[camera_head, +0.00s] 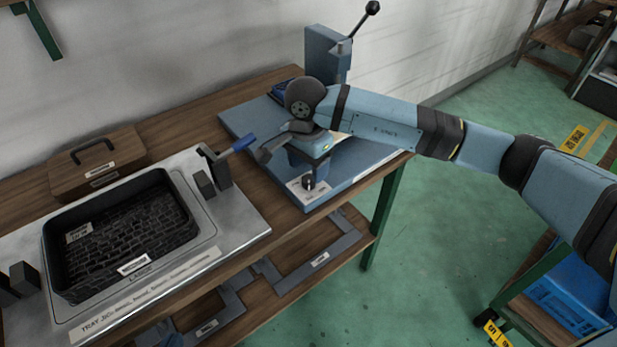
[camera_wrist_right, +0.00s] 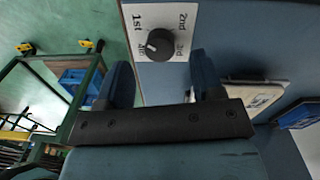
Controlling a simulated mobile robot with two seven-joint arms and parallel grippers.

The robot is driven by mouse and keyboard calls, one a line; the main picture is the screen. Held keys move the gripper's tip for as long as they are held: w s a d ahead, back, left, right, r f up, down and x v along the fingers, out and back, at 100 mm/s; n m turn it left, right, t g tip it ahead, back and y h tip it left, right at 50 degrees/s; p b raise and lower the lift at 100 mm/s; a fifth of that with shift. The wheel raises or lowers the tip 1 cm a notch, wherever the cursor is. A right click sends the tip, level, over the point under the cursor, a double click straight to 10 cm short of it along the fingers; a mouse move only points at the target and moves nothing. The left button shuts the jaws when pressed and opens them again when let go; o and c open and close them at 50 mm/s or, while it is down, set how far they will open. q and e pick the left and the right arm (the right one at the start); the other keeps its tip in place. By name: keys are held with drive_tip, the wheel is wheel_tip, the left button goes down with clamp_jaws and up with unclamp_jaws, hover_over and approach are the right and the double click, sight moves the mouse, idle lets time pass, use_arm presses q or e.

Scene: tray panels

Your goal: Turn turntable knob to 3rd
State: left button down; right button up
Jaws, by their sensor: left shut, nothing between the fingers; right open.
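The black turntable knob (camera_wrist_right: 160,45) sits on a white label plate (camera_wrist_right: 138,22) in the right wrist view. The plate reads 1st, 2nd and 3rd, plus a small label left of the knob that is hard to read. The knob's white mark lies on its left side, toward that small label. In the head view the knob (camera_head: 308,183) is at the front corner of the blue turntable base (camera_head: 360,172). My right gripper (camera_wrist_right: 162,75) is open, its fingers apart on either side below the knob, not closed on it. It also shows in the head view (camera_head: 309,174).
A metal tray jig (camera_head: 245,210) with a black tray (camera_head: 60,235) and a blue-handled clamp (camera_head: 238,145) stands left of the base. A blue lever press (camera_head: 328,55) stands behind. A wooden box (camera_head: 95,160) is at the back left. Green floor lies right of the bench.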

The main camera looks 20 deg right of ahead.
sight(309, 178)
drive_tip(key=shift+f, duration=1.85)
drive_tip(key=c, duration=0.9)
